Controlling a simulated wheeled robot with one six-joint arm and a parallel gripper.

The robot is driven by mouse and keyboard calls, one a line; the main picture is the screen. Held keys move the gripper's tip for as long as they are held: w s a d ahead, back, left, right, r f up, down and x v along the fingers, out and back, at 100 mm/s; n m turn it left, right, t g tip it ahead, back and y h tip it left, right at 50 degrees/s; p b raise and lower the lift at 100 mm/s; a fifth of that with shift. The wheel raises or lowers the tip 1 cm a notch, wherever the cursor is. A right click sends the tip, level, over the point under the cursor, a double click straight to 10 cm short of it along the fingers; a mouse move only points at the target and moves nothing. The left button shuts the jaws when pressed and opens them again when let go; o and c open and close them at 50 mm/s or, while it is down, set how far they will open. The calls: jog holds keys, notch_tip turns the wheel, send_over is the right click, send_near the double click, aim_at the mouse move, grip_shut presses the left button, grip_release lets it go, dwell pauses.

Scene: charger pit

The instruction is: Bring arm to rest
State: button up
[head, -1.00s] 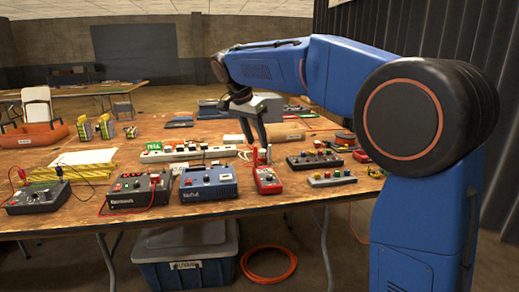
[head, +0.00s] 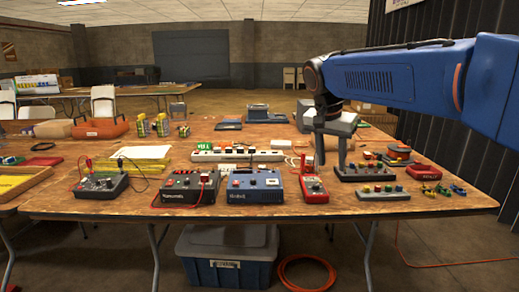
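My arm (head: 400,82) reaches in from the right edge of the head view, its blue link nearly level above the right part of the workbench (head: 420,205). I cannot tell how far above the bench the fingertips are.
A power strip (head: 238,155), a blue meter box (head: 255,188), a red meter (head: 314,190) and a black charger box (head: 187,188) stand on the bench. A lidded blue bin (head: 228,256) and an orange cable coil (head: 303,273) lie beneath. A dark corrugated wall (head: 425,120) is at right.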

jog(key=s+d+f+n, duration=0.2)
jog(key=s+f, duration=0.4)
jog(key=s, duration=0.4)
jog(key=s+d+f+n+t+y, duration=0.1)
jog(key=s+d+f+n, duration=0.2)
jog(key=s+f, duration=0.4)
jog(key=s+d+f+n+t+y, duration=0.1)
jog(key=s+f, duration=0.5)
jog(key=s, duration=0.7)
jog(key=shift+s+d+f+n, duration=0.15)
jog(key=shift+d+f+n, duration=0.25)
jog(key=shift+d+n, duration=0.4)
